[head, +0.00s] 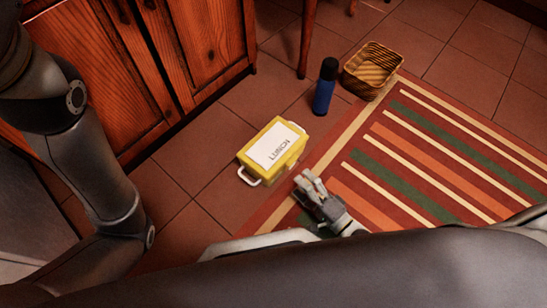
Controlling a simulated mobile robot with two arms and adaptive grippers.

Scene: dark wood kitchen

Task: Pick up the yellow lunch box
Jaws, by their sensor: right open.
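The yellow lunch box (294,152) stands on the tiled floor near the edge of the striped rug. A small gap shows between the fingers and the box, and nothing is in the gripper. My left arm comes in at the left, but its gripper is not in view.
A blue bottle (323,97) with a black cap stands behind the box. A wicker basket (372,75) stands at the rug's far corner. Wooden cabinets (150,60) line the left, and a wooden furniture leg (307,38) stands at the back. The striped rug (440,160) is bare.

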